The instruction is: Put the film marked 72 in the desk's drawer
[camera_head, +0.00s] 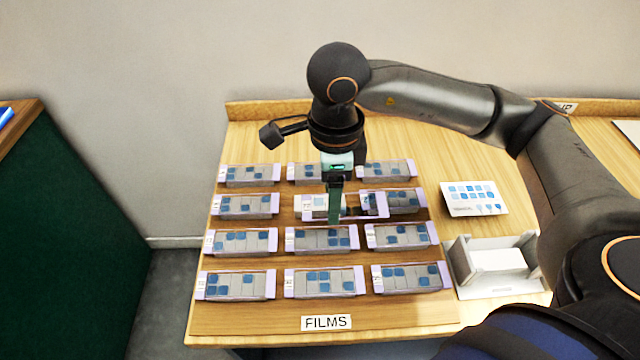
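Several clear film strips with lilac ends and grey and blue squares lie in rows on the wooden desk (240,128). Their small number labels are too small to read, so I cannot tell which is 72. My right gripper (335,212) points down over the second row from the back. It appears shut across the middle of one film (376,206), which looks larger than its neighbours and overlaps the film to its right (408,199), so it seems raised. The gripper hides part of it. My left gripper is not in view. No drawer shows.
A FILMS label (326,322) lies at the mat's front edge. A white card with blue squares (473,199) and a grey-white tray (493,292) are at the right. A green-sided table (60,240) stands at the left, across a floor gap.

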